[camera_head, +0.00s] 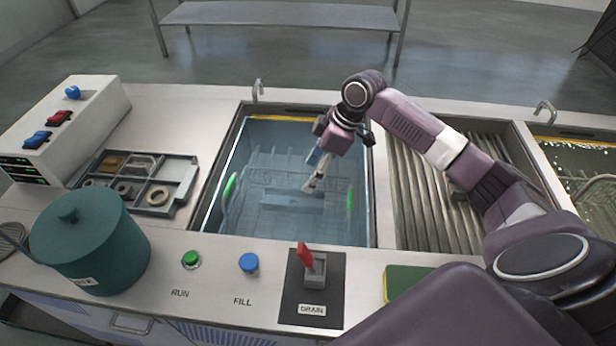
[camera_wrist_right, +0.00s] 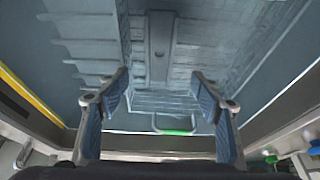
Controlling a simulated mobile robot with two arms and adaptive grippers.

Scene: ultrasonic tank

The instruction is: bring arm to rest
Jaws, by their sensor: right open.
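My right arm reaches in from the right in the head view. Its gripper (camera_head: 314,180) hangs over the glass-sided tank (camera_head: 372,215), pointing down. In the right wrist view the gripper (camera_wrist_right: 162,95) has its two blue-padded fingers spread apart with nothing between them. Below it is a wire basket (camera_wrist_right: 165,103) with a green-gripped handle (camera_wrist_right: 175,132). In the head view the basket sits in the tank, with green handle grips at its left (camera_head: 230,187) and right. I cannot tell the exact height of the fingertips over the water. My left gripper is not in view.
A green pot (camera_head: 90,245) and a grey parts tray (camera_head: 185,185) stand left of the tank. A control box (camera_head: 75,125) is behind. In front are a green button (camera_head: 190,259), a blue button (camera_head: 249,263) and a red drain lever (camera_head: 305,258). A ribbed drainboard (camera_head: 420,200) lies right.

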